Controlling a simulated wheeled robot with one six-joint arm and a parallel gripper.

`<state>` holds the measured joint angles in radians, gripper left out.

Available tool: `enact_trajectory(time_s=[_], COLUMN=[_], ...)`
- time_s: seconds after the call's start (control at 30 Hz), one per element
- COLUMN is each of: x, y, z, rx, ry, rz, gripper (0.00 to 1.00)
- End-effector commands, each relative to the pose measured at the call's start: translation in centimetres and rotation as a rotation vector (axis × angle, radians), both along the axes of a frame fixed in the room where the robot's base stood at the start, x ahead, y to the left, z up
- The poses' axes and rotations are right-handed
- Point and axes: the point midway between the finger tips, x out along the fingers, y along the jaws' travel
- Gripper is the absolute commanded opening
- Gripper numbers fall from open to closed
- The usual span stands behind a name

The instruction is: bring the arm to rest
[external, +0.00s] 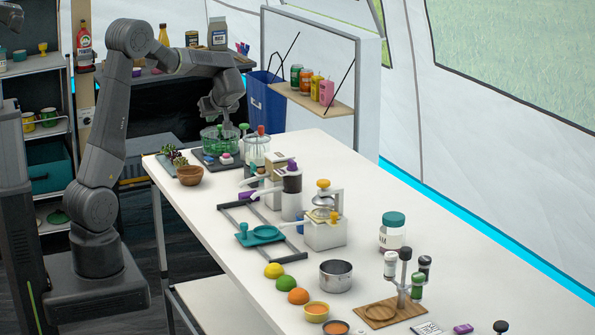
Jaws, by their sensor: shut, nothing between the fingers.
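My arm (110,115) rises at the left of the external view, bends at a high elbow and reaches right over the far end of the white table (215,220). My gripper (217,117) points down, shut and empty. It appears just above or behind a clear container with green parts (214,146). The fingertips are small and dark, and I cannot tell whether they touch the container.
Press-like devices (325,225), fruit (285,283), a metal pot (336,276) and a spice rack (402,285) fill the nearer table. A wall shelf (310,100) holds cans.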

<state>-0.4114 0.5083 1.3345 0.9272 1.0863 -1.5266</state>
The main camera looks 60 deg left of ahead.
Motion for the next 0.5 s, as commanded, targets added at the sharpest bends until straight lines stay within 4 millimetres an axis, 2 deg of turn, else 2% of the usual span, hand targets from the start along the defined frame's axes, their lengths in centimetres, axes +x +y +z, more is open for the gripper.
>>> enact_trajectory(time_s=[0.03,0.1,0.43,0.47,0.5], x=[-0.1,-0.1,0.0,0.0,0.2], y=[0.8,1.6,5.6,5.6,4.4], z=[-1.2,-2.4,-7.8,-8.0,-7.7], rx=[-0.002,-0.003,-0.003,0.000,0.015], ry=[0.006,0.005,0.004,0.005,0.002], rz=[0.003,0.003,0.002,0.000,-0.006], gripper=[0.00,0.00,0.00,0.00,0.00])
